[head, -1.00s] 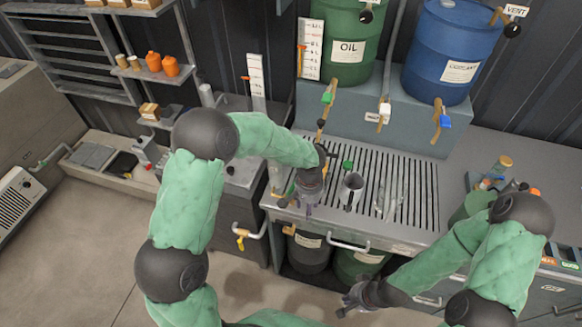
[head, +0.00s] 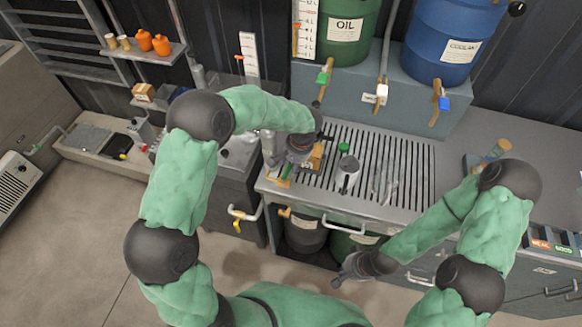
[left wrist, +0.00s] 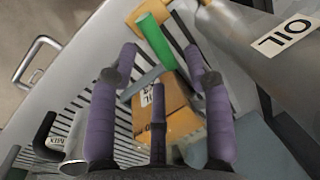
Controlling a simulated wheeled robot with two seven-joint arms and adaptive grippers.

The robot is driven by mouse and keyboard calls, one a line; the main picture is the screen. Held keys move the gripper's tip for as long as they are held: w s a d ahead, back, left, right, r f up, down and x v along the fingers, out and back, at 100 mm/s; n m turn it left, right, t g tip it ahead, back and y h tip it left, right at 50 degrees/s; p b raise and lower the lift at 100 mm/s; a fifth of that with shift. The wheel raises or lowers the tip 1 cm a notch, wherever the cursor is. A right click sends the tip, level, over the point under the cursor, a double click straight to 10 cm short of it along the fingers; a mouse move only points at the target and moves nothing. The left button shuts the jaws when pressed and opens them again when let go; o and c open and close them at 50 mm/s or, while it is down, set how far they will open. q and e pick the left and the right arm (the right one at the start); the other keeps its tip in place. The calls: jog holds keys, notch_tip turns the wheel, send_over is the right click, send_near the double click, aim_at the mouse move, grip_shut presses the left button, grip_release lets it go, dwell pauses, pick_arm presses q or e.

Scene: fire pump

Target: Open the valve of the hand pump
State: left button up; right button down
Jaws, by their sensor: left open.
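I cannot tell for sure which fitting is the hand pump's valve. My left gripper (head: 297,158) hangs open over the left end of the slotted metal bench (head: 405,165). A small brown box (head: 316,155) is beside it. In the left wrist view, my purple fingers (left wrist: 160,65) are spread with nothing visibly gripped. The brown box (left wrist: 178,105) and a green bar-shaped part (left wrist: 155,40) show beyond and between them. A grey body labelled OIL (left wrist: 262,45) is at upper right. My right gripper (head: 350,270) is low in front of the bench; its fingers are unclear.
A metal cup (head: 347,177) and a clear vessel (head: 384,183) stand on the slats. Taps with green (head: 322,78), white (head: 381,92) and blue (head: 444,103) handles hang below the drums. A yellow-handled pipe (head: 238,217) is at the bench's left.

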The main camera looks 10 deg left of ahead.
pick_arm(q)
jog(key=shift+a+f, duration=0.2)
jog(key=shift+f, duration=0.65)
grip_shut()
jog(key=shift+w+a+f+n+b, duration=0.15)
jog(key=shift+n+b, duration=0.25)
jog(key=shift+b, duration=0.25)
jog(key=shift+n+b, duration=0.35)
jog(key=shift+n, duration=0.15)
jog(key=shift+a, duration=0.1)
grip_release()
